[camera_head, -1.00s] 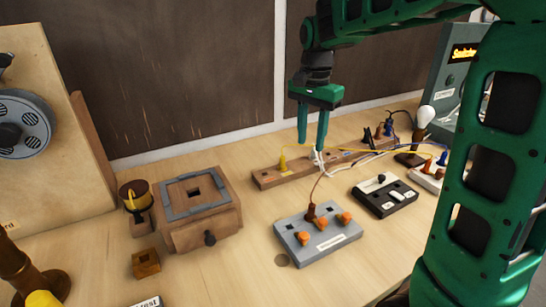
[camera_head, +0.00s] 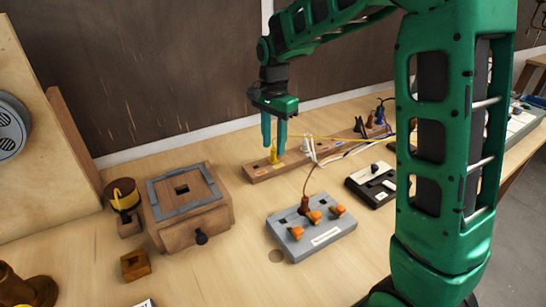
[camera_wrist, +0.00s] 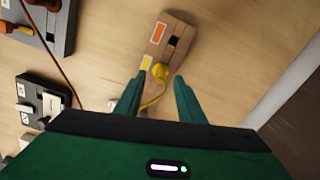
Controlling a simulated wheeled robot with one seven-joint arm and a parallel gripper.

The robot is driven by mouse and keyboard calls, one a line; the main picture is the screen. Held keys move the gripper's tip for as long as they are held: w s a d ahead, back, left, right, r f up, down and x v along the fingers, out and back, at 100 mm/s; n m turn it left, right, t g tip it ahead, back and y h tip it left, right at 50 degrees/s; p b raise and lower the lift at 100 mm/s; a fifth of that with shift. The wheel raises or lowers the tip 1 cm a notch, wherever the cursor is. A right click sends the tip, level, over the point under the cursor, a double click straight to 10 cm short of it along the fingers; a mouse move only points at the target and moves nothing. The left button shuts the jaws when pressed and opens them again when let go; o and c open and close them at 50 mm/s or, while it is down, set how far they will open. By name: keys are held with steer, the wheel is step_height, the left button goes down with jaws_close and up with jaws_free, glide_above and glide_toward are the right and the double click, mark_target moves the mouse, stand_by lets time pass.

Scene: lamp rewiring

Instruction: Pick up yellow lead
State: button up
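The yellow lead's plug (camera_head: 273,157) stands in the left part of the long wooden socket strip (camera_head: 262,174), and its yellow cable runs right along the strip. In the wrist view the yellow plug (camera_wrist: 160,71) sits just beyond and between my fingertips, beside a yellow label. My gripper (camera_head: 274,147) is above the strip's left end, pointing down, with its two green fingers apart. In the wrist view my gripper (camera_wrist: 157,84) is open with nothing held. Whether a finger touches the plug or cable cannot be told.
A white plug (camera_head: 307,145) stands nearby on the strip. A grey box with orange knobs (camera_head: 318,240) and a black switch box (camera_head: 372,185) stand in front. A wooden box with a drawer (camera_head: 188,207) is at left. The dark wall is close behind the strip.

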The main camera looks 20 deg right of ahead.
mark_target(274, 149)
steer(key=shift+f, duration=1.7)
jaws_close()
steer(key=shift+r, duration=0.15)
